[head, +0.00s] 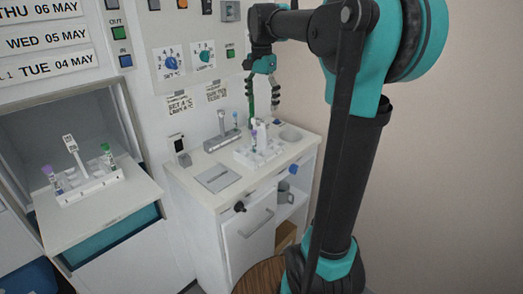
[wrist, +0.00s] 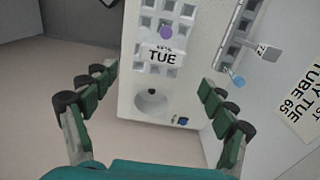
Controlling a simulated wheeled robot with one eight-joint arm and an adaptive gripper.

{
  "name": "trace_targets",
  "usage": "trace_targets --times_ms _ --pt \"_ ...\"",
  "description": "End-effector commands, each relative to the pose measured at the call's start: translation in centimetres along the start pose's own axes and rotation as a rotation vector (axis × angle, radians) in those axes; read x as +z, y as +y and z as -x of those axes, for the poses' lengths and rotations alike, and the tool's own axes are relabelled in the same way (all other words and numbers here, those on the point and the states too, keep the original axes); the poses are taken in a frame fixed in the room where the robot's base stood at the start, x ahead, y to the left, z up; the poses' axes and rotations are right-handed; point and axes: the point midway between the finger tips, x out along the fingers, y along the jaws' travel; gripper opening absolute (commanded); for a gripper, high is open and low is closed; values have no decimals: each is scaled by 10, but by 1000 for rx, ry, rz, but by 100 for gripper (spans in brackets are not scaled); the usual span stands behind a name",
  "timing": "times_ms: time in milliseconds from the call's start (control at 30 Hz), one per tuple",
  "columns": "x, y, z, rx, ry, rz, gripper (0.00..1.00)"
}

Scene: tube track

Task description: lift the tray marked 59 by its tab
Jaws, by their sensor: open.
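My gripper (head: 262,112) is open and empty, pointing down above the white counter, with its fingers wide apart in the wrist view (wrist: 158,82). A white tray (head: 243,155) with tubes stands on the counter below it. In the wrist view, a tab reading "TUE" (wrist: 162,57) stands between and beyond the fingertips, apart from them. A line above "TUE" is too small to read. A purple-capped tube (wrist: 166,32) is beside it. Another white tray (head: 92,190) with an upright tab (head: 70,143) stands on the open shelf at left; its marking is unreadable. I cannot confirm which is marked 59.
A grey rack (head: 215,142) stands behind the counter tray, near the wall; its tab reads "72" in the wrist view (wrist: 262,48). A round basin (head: 291,135) lies right of the tray. A flat grey plate (head: 217,178) lies at the counter's left. Wall knobs rise behind.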

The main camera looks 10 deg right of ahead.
Motion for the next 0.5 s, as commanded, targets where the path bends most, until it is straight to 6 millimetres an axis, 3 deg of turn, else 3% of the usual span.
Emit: trace_targets --times_ms 200,500 --pt "0 0 -41 0 0 1 84" --pt "1 0 -64 0 0 1 84"
